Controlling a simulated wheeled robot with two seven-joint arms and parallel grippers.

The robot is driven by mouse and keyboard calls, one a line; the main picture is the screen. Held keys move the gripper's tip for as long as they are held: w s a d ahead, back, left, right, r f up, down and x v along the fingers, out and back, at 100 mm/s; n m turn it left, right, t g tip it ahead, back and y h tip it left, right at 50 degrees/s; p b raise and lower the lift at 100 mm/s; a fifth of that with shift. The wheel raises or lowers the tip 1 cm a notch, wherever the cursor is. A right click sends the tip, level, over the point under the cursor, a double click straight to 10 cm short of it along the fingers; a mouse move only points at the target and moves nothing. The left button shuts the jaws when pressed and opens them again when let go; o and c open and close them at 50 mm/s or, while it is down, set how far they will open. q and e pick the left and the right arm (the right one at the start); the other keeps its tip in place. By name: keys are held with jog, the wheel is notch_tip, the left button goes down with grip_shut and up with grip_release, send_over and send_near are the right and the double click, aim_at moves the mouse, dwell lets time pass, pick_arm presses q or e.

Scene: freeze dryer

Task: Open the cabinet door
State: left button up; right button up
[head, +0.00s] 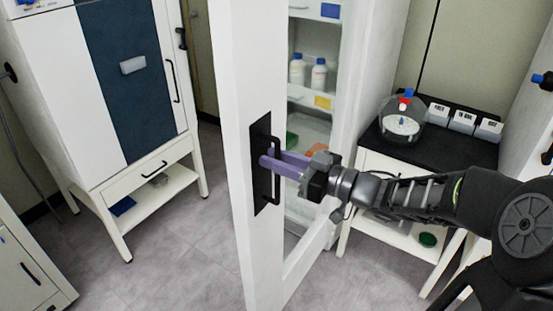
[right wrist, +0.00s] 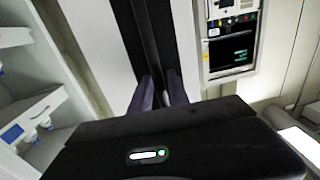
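The cabinet door (head: 237,113) is a tall white framed door with a glass pane. It stands swung open, and shelves of the cabinet (head: 318,98) show behind it. A black door handle (head: 277,187) on a black plate is on the door's left edge. My right gripper (head: 272,163) has purple fingers, one on each side of the handle's bar, and looks shut on it. In the right wrist view the right gripper (right wrist: 160,92) has the black handle between its fingers. The fingers hide part of the bar. My left gripper is not in view.
White bottles (head: 319,75) stand on a cabinet shelf. A black-topped bench (head: 452,147) on the right holds a glass vessel (head: 402,120) and labelled boxes (head: 462,121). A white and blue unit (head: 125,70) stands at left. Grey floor (head: 180,250) is clear left of the door.

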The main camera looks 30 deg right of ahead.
jog(key=v, duration=0.7)
jog(key=shift+s+d+b, duration=0.2)
jog(key=shift+s+b, duration=0.15)
jog(key=shift+b, duration=0.05)
